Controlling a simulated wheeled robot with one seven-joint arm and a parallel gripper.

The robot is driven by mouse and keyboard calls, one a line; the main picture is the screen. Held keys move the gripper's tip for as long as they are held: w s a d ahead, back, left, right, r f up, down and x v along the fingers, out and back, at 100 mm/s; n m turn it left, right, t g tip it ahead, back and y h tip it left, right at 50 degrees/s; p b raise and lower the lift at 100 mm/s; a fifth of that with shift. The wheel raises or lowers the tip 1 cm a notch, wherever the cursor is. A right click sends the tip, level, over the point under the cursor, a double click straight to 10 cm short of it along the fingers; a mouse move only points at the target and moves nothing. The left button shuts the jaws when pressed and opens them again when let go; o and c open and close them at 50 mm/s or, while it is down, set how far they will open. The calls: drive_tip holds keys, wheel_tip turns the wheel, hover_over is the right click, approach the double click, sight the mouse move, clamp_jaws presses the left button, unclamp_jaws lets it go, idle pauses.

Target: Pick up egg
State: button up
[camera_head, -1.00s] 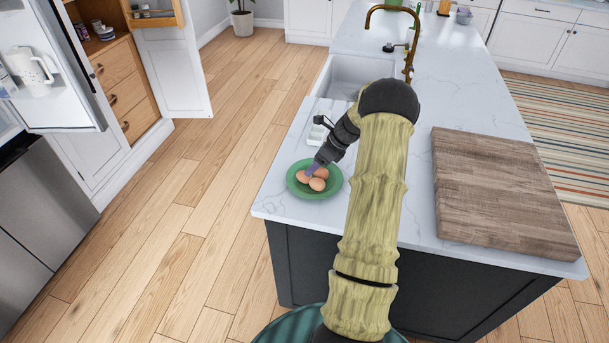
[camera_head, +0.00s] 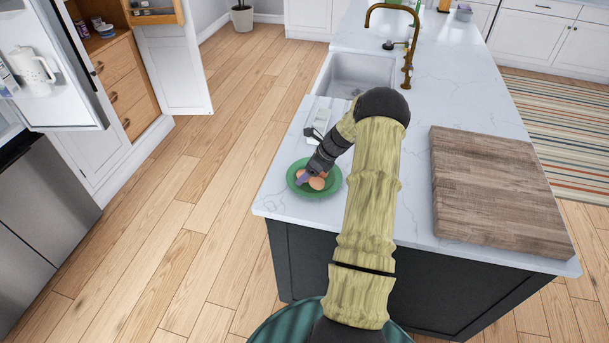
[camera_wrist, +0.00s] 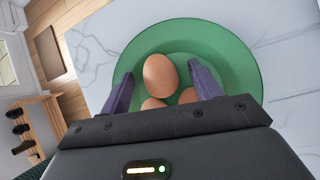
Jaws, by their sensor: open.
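Several brown eggs lie in a green plate near the island's front left corner. In the wrist view one egg (camera_wrist: 161,75) lies between the two purple fingers of my gripper (camera_wrist: 162,84), with a gap on each side. Two more eggs show partly behind the gripper's dark body, one at the lower left (camera_wrist: 152,104) and one at the lower right (camera_wrist: 188,96). The green plate (camera_wrist: 240,72) spreads around them. In the head view my gripper (camera_head: 305,178) is low over the plate (camera_head: 328,190), partly hiding the eggs (camera_head: 317,183). My gripper is open.
The white marble countertop (camera_head: 400,225) carries a wooden board (camera_head: 495,190) at the right. A white container (camera_head: 318,122) stands behind the plate, near the sink (camera_head: 355,75) and brass tap (camera_head: 408,50). The counter's left edge is close to the plate.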

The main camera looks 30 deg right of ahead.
drive_tip(key=c, duration=0.7)
drive_tip(key=shift+r, duration=0.1)
drive_tip(key=shift+c, duration=0.2)
wheel_tip(320, 180, up, 10)
drive_tip(key=b, duration=0.2)
drive_tip(key=shift+b, duration=0.3)
